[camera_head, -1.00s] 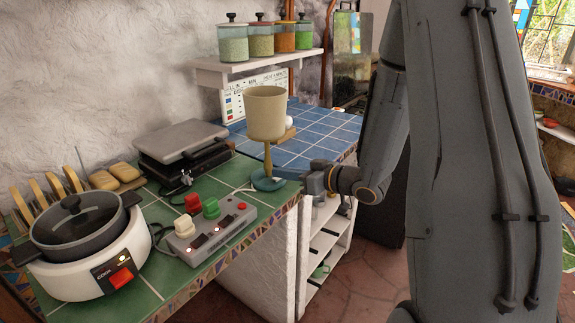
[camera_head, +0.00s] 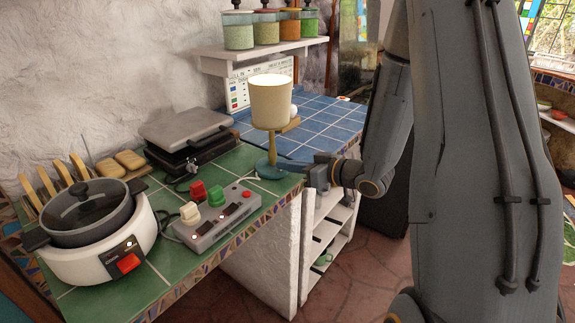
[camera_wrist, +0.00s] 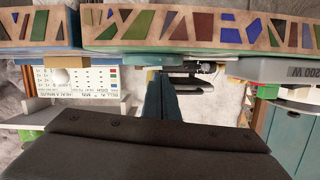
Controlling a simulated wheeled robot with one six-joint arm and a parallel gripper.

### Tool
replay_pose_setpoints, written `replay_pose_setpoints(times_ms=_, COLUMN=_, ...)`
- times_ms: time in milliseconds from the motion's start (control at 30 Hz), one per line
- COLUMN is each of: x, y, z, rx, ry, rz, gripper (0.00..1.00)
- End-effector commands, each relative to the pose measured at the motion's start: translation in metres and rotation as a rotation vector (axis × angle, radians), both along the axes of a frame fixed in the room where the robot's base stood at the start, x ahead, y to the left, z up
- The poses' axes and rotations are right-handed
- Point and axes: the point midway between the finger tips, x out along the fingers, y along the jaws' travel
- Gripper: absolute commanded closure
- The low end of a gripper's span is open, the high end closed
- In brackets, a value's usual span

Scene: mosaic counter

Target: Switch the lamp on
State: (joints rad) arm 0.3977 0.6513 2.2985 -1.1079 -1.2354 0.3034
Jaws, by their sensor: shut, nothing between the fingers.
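The lamp (camera_head: 270,108) stands upright on the green-tiled counter, with a beige shade, a yellowish stem and a round teal base (camera_head: 270,170). The inside of its shade shows bright white at the top rim, so it looks lit. My gripper (camera_head: 285,164) reaches in from the right, low over the counter, with its fingertips at the right side of the base. I cannot tell whether they touch it. In the wrist view my gripper's fingers (camera_wrist: 163,88) are together and empty. The lamp's switch cannot be made out.
A grey control box (camera_head: 215,222) with coloured knobs sits left of the lamp, before a grill press (camera_head: 188,135). A white cooker (camera_head: 105,240) is further left. Blue tiles (camera_head: 325,123) behind the lamp are mostly clear. A jar shelf (camera_head: 262,50) hangs above.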

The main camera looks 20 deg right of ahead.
Motion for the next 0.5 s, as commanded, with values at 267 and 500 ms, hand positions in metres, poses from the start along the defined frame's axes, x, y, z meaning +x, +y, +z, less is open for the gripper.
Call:
replay_pose_setpoints(times_ms=267, x=-0.002, y=0.004, z=0.033, rx=0.0, ry=-0.004, rz=0.002, gripper=1.0)
replay_pose_setpoints(times_ms=500, x=-0.029, y=-0.017, z=0.046, rx=0.0, ry=-0.005, rz=-0.005, gripper=1.0)
